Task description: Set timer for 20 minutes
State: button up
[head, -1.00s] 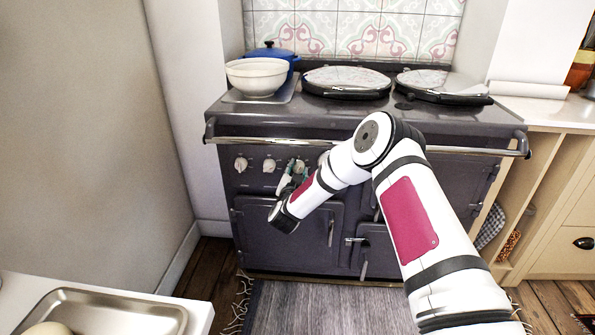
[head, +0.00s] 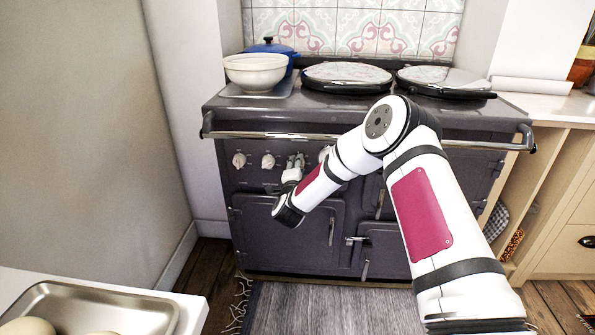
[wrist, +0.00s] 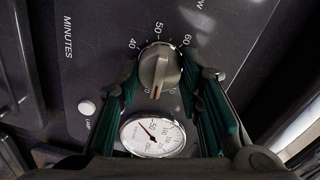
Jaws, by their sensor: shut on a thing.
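The timer knob (wrist: 160,66) is a round metal dial on the dark stove panel, beside the word MINUTES in the wrist view. Numbers 40, 50 and 60 show around its upper side; lower ones are partly hidden. Its red pointer line faces the bottom of the wrist picture; the exact number there is unclear. My gripper (wrist: 164,100) is shut on this knob, with one green-padded finger on each side. In the head view my gripper (head: 293,172) is at the stove's control panel and hides the knob.
A round gauge (wrist: 152,137) and a small white button (wrist: 87,107) are near the knob. The stove's front rail (head: 270,135) runs above. A white bowl (head: 255,73) stands on top. A metal tray (head: 95,308) is at front left.

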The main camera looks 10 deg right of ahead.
jog(key=shift+m+b, duration=0.6)
jog(key=shift+m, duration=0.6)
jog(key=o, duration=1.2)
jog(key=shift+c, duration=0.2)
jog(key=v, duration=1.2)
jog(key=shift+d, duration=0.1)
jog(key=shift+r, duration=0.1)
